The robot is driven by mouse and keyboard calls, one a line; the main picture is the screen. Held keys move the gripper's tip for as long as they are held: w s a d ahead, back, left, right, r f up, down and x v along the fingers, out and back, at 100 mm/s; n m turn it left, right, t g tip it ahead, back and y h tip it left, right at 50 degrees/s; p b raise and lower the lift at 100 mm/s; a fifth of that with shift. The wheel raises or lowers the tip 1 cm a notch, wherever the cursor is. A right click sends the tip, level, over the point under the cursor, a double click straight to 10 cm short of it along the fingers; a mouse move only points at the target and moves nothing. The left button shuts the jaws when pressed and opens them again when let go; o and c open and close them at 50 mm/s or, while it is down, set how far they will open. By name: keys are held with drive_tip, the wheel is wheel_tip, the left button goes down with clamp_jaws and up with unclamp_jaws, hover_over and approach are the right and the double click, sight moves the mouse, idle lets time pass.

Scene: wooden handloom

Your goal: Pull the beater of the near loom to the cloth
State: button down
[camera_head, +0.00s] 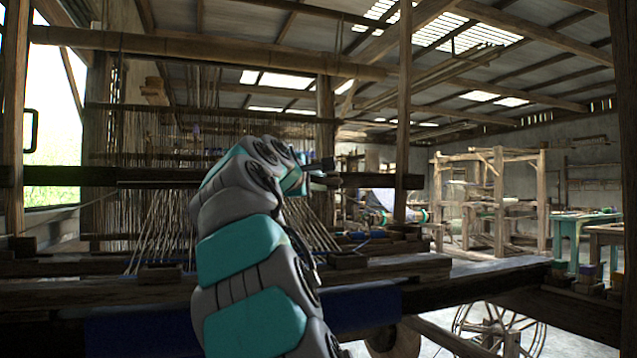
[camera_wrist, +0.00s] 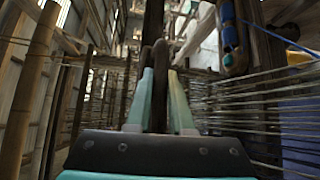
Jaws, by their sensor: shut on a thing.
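The near loom's beater (camera_head: 376,181) is a dark horizontal wooden bar crossing the left half of the head view, behind my arm. The blue cloth (camera_head: 372,306) lies over the near front beam, lower and closer than the beater. Pale warp threads (camera_head: 160,232) slope down beyond the bar.
A wooden post (camera_head: 403,110) rises right of my gripper. The loom's front beam (camera_head: 490,277) crosses low in front. A spoked wheel (camera_head: 498,325) stands below right. Another wooden loom frame (camera_head: 499,205) and a teal table (camera_head: 572,240) stand farther right, with open floor between.

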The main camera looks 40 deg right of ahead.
drive_tip(key=s+a+r+p, duration=0.1)
drive_tip(key=s+a+p, duration=0.1)
drive_tip(key=s, duration=0.5)
drive_tip(key=s+a+n+g+y+p, duration=0.1)
drive_tip(key=s+p, duration=0.3)
drive_tip(key=s, duration=0.3)
drive_tip(key=shift+s+a+r+n, duration=0.25)
drive_tip(key=shift+a+r+n, duration=0.05)
drive_tip(key=shift+a+r, duration=0.1)
drive_tip(key=c, duration=0.8)
unclamp_jaws()
drive_tip(key=shift+f, duration=0.1)
drive_tip(key=shift+y+p, duration=0.3)
